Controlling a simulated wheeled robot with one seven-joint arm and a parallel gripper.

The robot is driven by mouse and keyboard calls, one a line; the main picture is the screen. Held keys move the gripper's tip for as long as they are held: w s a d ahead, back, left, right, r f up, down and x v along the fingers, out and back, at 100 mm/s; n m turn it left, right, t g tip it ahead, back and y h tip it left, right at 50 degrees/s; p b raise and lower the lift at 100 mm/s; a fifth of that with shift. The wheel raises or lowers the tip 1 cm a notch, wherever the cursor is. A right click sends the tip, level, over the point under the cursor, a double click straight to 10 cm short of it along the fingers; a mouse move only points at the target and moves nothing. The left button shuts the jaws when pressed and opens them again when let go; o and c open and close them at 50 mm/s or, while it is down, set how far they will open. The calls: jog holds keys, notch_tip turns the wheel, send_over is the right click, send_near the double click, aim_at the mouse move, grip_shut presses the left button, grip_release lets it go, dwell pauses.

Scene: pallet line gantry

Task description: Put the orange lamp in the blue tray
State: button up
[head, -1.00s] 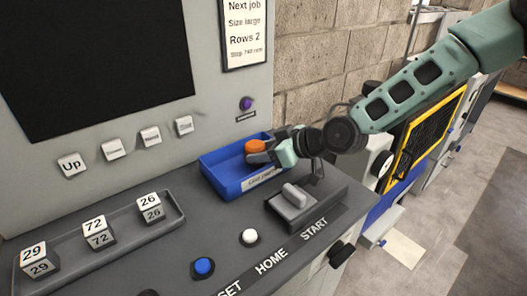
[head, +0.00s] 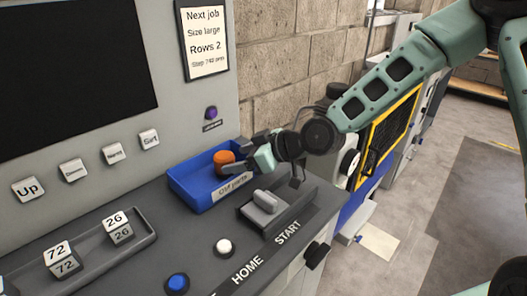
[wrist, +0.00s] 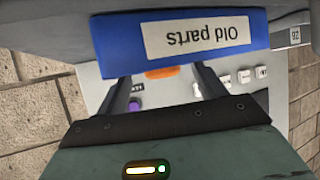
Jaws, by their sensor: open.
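The orange lamp (head: 223,157) is a short round piece. It appears inside the blue tray (head: 203,203), near the tray's right end. Whether it rests on the tray floor is hard to tell. In the wrist view the lamp (wrist: 162,72) shows as an orange strip below the tray's labelled wall (wrist: 120,45), which hides the rest. My gripper (head: 243,157) is open at the tray's right side, its fingers apart, close to the lamp. In the wrist view the fingers (wrist: 162,92) stand apart with the lamp showing between them.
The tray, labelled "Old parts", stands on a grey console (head: 150,225). A grey lever block (head: 264,208) is just in front of it. A white button (head: 224,246), a blue button (head: 177,283) and a rack of number cubes (head: 100,245) are further left. An upright panel rises behind.

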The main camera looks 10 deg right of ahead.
jog(key=v, duration=0.9)
jog(key=shift+s+p, duration=0.15)
jog(key=shift+p, duration=0.25)
jog(key=shift+d, duration=0.1)
